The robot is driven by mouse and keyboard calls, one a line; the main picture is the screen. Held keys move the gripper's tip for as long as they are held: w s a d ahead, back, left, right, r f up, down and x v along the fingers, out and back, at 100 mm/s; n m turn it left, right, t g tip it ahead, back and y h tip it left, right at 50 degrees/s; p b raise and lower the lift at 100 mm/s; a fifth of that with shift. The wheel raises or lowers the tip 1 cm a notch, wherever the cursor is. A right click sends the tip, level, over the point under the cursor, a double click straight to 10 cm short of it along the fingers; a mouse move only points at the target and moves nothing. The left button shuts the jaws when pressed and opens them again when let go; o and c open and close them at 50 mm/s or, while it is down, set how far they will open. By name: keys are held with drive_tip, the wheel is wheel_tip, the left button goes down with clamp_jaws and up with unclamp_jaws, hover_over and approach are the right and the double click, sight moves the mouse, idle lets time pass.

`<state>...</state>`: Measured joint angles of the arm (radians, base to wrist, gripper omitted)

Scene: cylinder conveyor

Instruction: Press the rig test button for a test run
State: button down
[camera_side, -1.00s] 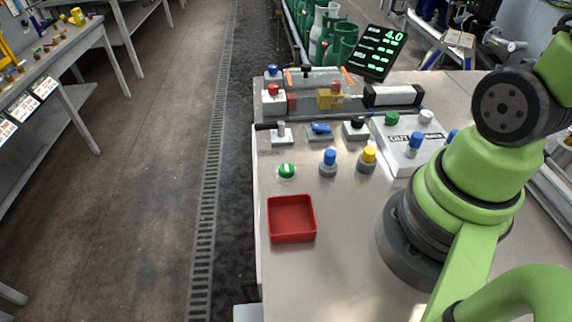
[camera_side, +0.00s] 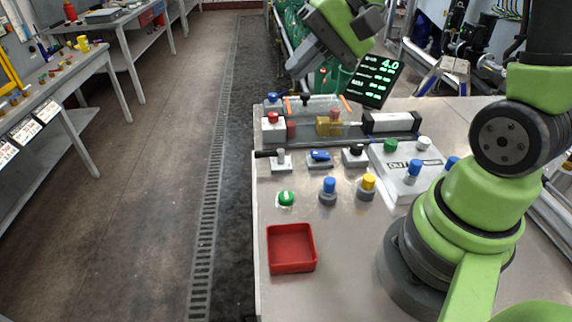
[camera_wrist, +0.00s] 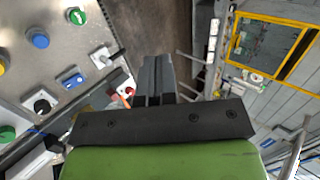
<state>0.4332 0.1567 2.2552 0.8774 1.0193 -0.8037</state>
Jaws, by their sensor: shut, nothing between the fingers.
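I see no readable label naming the rig test button. A green round button with a white mark (camera_side: 286,198) sits on the bench behind the red tray; it also shows in the wrist view (camera_wrist: 76,16). To its right are a blue-capped button (camera_side: 329,185), also in the wrist view (camera_wrist: 40,40), and a yellow-capped one (camera_side: 368,182). A red-capped button on a white box (camera_side: 272,119) stands farther back. My gripper (camera_side: 291,64) is raised at the back of the bench, apart from these buttons. In the wrist view its fingers (camera_wrist: 157,60) are shut and empty.
A lever (camera_side: 279,159), a blue switch (camera_side: 319,157) and a black knob (camera_side: 354,153) stand in a row. A white box marked OUTLET (camera_side: 400,190) is at right. The red tray (camera_side: 291,266) is empty. A screen (camera_side: 376,80) stands behind.

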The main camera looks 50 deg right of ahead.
sight(288, 197)
wheel_tip(288, 197, down, 13)
drive_tip(key=a+m+g, duration=0.1)
drive_tip(key=a+m, duration=0.1)
drive_tip(key=m, duration=0.5)
drive_tip(key=shift+a+r+y, duration=0.15)
drive_tip(key=shift+a+y, duration=0.15)
drive_tip(key=shift+a, duration=0.1)
drive_tip(key=shift+f, duration=4.4)
drive_tip(key=shift+f, duration=0.1)
drive_tip(key=shift+f, duration=0.35)
